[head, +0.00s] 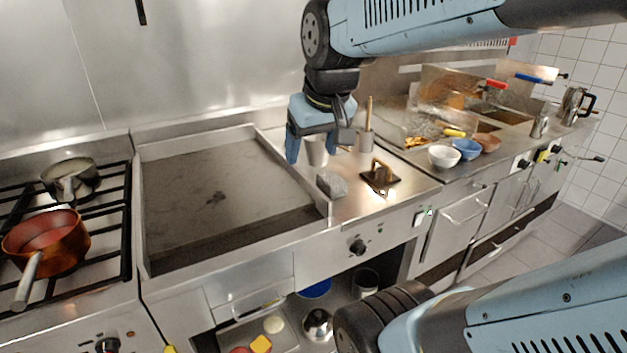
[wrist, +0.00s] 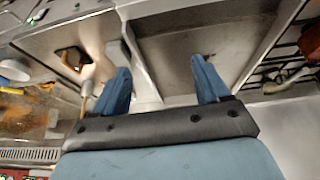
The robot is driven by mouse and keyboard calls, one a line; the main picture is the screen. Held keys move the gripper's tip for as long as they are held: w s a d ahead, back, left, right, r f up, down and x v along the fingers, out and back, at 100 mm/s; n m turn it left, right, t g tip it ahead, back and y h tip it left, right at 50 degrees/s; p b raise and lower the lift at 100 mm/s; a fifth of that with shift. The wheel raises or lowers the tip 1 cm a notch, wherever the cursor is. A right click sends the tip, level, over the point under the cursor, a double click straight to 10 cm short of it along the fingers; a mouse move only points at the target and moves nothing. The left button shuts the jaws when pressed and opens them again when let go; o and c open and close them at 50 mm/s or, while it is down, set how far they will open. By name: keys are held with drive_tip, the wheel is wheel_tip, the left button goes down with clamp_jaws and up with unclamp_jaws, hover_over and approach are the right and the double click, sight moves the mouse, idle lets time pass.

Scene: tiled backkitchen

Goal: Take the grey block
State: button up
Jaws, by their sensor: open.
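The grey block (head: 331,185) lies on the steel counter just right of the griddle's raised edge in the head view. In the wrist view, a grey shape by the left fingertip looks like the same block (wrist: 117,50), partly hidden by that finger. My gripper (head: 318,152) is open and empty, above the counter and the griddle's right edge, apart from the block. In the wrist view my gripper's (wrist: 160,66) two blue fingers are spread with nothing between them.
A press with a brown handle (head: 380,175) stands right of the block. A steel container (head: 316,150) and a utensil holder (head: 365,140) stand behind. The sunken griddle (head: 215,195) is empty at left. Bowls (head: 444,156) stand farther right.

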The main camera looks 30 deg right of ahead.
drive_tip(key=w+d+f+g, duration=0.25)
drive_tip(key=w+d, duration=0.35)
drive_tip(key=w, duration=0.4)
drive_tip(key=g, duration=0.1)
approach(332, 177)
drive_tip(key=f, duration=0.6)
drive_tip(key=shift+w+d, duration=0.2)
drive_tip(key=shift+w, duration=0.05)
drive_tip(key=shift+w+a+f, duration=0.1)
drive_tip(key=shift+w+f, duration=0.1)
drive_tip(key=shift+f, duration=1.15)
drive_tip(key=shift+w+a+f, duration=0.1)
drive_tip(key=shift+w+f, duration=0.1)
drive_tip(key=shift+f, duration=1.15)
drive_tip(key=c, duration=0.9)
